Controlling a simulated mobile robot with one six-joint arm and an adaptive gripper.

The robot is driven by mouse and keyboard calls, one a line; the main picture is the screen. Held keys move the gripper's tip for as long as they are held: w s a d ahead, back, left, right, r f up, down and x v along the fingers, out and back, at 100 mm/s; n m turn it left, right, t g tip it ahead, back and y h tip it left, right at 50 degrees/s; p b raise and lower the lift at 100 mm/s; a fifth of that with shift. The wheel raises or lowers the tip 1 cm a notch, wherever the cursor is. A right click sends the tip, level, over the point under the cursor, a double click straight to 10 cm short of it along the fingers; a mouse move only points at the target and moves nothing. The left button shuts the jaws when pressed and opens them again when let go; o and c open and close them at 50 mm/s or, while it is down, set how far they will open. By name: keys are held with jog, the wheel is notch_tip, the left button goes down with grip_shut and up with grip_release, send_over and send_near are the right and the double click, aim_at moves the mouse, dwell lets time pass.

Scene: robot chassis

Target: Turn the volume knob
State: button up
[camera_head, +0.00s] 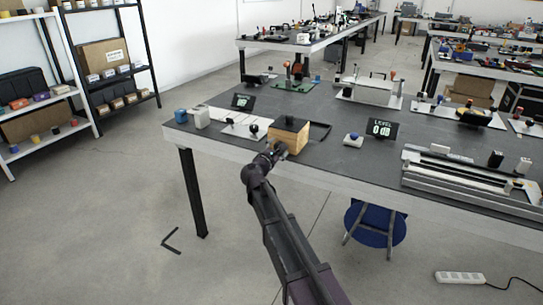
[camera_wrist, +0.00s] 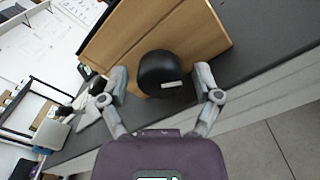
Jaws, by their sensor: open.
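A wooden box with a dark top (camera_head: 290,137) sits near the front edge of the dark table. It fills the upper part of the wrist view (camera_wrist: 193,27). A round black knob (camera_wrist: 162,68) with a short white mark sticks out of its front face. My gripper (camera_wrist: 162,82) is open, with one finger on each side of the knob; gaps appear to remain between the fingers and the knob. In the head view my gripper (camera_head: 272,153) is at the box's front face, and the knob is hidden. A black display (camera_head: 381,130) reads "LEVEL" above green digits, apparently zeros.
A small white block with a blue top (camera_head: 353,139) lies between the box and the display. White and blue cubes (camera_head: 201,118) stand at the table's left corner. A long metal rail device (camera_head: 460,174) lies at the right. A blue stool (camera_head: 375,224) is under the table.

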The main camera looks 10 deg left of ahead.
jog(key=shift+n, duration=0.4)
jog(key=n, duration=0.8)
jog(key=v, duration=1.4)
jog(key=shift+n, duration=0.3)
jog(key=shift+d, duration=0.15)
